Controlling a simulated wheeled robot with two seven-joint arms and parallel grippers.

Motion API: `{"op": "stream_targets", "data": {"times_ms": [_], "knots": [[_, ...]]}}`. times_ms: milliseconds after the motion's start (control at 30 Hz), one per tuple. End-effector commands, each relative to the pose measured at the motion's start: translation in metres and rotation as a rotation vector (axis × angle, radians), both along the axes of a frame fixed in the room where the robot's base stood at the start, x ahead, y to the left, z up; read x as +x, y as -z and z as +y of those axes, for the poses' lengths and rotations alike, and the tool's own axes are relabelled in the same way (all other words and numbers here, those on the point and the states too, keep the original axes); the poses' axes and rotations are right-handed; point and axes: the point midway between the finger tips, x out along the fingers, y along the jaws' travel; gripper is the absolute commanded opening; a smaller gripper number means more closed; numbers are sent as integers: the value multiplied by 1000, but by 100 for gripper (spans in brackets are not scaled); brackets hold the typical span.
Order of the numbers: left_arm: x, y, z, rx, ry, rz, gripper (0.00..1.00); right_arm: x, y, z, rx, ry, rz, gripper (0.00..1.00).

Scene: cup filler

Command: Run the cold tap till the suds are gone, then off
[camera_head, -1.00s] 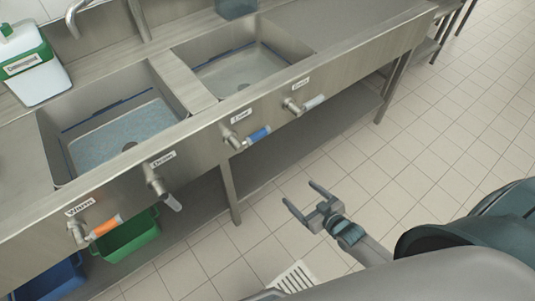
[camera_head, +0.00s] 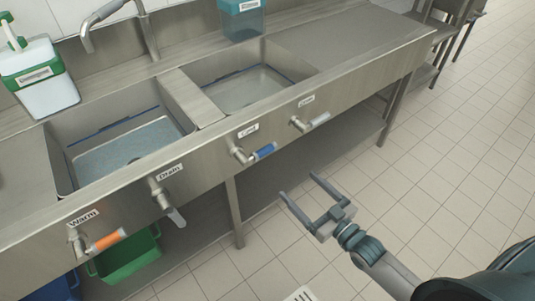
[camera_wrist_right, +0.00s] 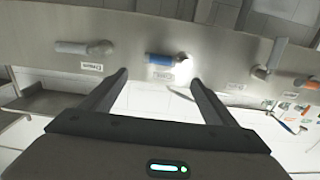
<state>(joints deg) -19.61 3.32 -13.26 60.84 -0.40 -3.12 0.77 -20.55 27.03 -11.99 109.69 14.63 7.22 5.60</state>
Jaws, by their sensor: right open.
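The cold tap's blue lever (camera_head: 265,151) sits on the sink front under a "Cold" label (camera_head: 247,131) and points sideways to the right. My right gripper (camera_head: 300,187) is open and empty, apart from the lever, in front of the counter. In the right wrist view the blue lever (camera_wrist_right: 165,59) lies beyond and between my open fingertips (camera_wrist_right: 160,78). The left basin (camera_head: 62,160) holds a pale bluish, speckled layer that looks like suds. The right basin (camera_head: 285,58) looks greyish and clearer. The spout (camera_head: 103,14) hangs behind the left basin; no stream shows. My left gripper is not in view.
An orange warm lever (camera_head: 108,241) points sideways; the left drain lever (camera_head: 177,217) points down. Another pale lever (camera_head: 320,119) sits right of the cold one. A soap dispenser (camera_head: 45,90) and teal container (camera_head: 242,22) stand behind. A green bin (camera_head: 130,258) is below.

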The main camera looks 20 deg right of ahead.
Motion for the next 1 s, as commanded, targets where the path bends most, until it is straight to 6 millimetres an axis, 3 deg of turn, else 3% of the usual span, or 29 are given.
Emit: {"op": "stream_targets", "data": {"times_ms": [400,1000], "knots": [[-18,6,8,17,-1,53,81,49,-3,17,0,1,-3,81],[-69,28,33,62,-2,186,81,141,-2,51,0,1,-1,81]]}}
